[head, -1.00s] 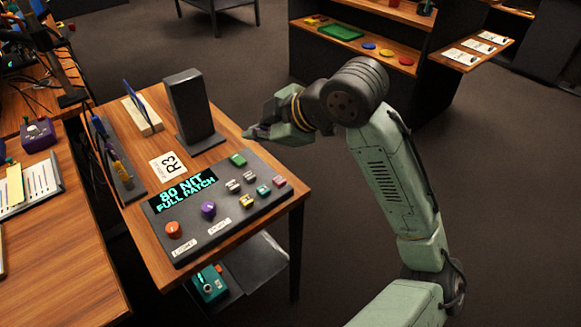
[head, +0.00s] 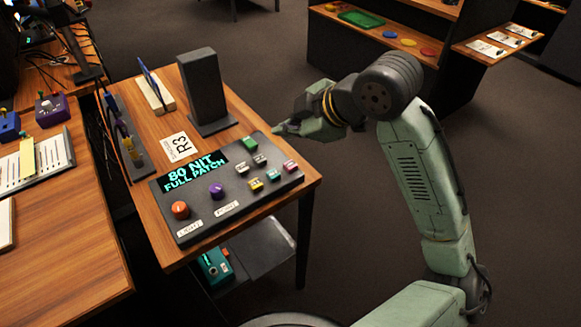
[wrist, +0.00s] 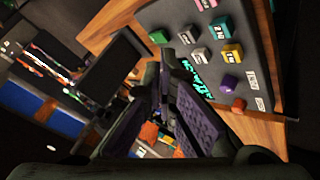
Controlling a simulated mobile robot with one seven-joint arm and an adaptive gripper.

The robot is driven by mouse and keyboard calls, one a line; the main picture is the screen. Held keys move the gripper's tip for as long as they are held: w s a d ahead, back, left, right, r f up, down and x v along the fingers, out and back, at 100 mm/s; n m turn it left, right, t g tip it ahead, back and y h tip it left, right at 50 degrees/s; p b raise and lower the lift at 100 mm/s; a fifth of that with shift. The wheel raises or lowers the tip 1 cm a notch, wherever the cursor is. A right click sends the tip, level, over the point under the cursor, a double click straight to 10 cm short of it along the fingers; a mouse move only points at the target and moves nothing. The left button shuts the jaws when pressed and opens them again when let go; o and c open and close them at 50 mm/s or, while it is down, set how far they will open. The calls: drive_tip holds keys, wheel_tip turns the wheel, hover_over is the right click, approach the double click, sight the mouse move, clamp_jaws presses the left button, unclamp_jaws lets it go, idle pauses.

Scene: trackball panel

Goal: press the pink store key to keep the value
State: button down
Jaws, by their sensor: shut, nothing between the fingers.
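The dark control panel (head: 240,208) lies on a small wooden table, its display reading "80 NIT FULL PATCH". The pink key (head: 290,166) is at the panel's right end, beside a teal key (head: 273,175) and a yellow key (head: 256,184). In the wrist view the pink key (wrist: 205,4) is cut off by the top edge. My gripper (head: 279,129) is shut and empty, above the panel's far right edge, beyond the green key (head: 250,144) and apart from the pink key. The wrist view shows its fingers (wrist: 164,72) together, pointing past the panel's far side.
Open floor lies right of the table.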

sight(289, 167)
drive_tip(key=shift+f+b, duration=2.2)
drive_tip(key=shift+f, duration=0.95)
drive_tip(key=shift+f+b, duration=0.45)
drive_tip(key=shift+f+b, duration=0.4)
drive_tip(key=shift+f, duration=0.1)
drive_tip(key=shift+r, duration=0.1)
drive_tip(key=shift+r+p, duration=0.7)
drive_tip(key=shift+r, duration=0.15)
drive_tip(key=shift+r, duration=0.1)
wheel_tip(289, 167, up, 5)
drive_tip(key=p, duration=0.4)
